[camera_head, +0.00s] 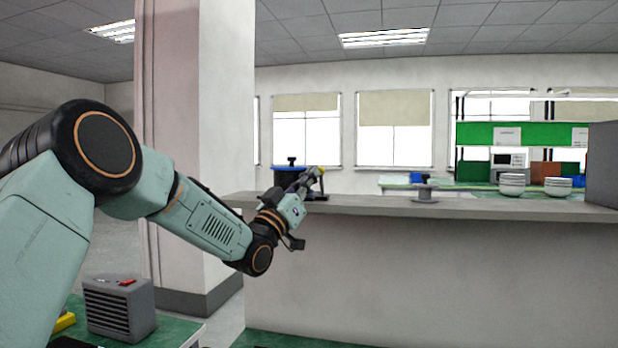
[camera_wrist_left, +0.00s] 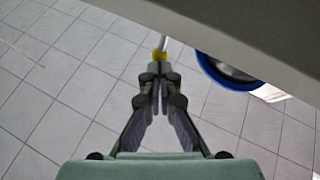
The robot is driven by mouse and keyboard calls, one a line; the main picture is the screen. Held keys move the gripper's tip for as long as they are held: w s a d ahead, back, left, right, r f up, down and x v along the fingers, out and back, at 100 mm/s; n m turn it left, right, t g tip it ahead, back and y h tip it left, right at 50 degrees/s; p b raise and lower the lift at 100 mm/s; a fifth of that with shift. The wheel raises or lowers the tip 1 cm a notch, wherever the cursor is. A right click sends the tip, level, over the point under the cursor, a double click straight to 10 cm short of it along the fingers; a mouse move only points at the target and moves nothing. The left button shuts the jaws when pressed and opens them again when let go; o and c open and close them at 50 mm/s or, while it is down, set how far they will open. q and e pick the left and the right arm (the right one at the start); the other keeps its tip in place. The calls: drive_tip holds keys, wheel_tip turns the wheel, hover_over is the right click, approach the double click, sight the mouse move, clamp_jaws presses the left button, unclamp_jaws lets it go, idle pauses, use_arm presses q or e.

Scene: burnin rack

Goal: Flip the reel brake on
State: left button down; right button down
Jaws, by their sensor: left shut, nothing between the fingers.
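My right gripper is out of view.
The grey ledge (camera_head: 520,206) runs to the right, with a smaller grey spool-like piece (camera_head: 425,190) on it. A pink and white pillar (camera_head: 195,150) stands left of the ledge. A grey vented box (camera_head: 118,310) with a red switch sits on a green bench at lower left.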

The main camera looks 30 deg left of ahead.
use_arm(q)
drive_tip(key=shift+r+p, duration=0.4)
drive_tip(key=shift+p, duration=0.2)
drive_tip(key=shift+a+g, duration=0.1)
drive_tip(key=shift+g, duration=0.2)
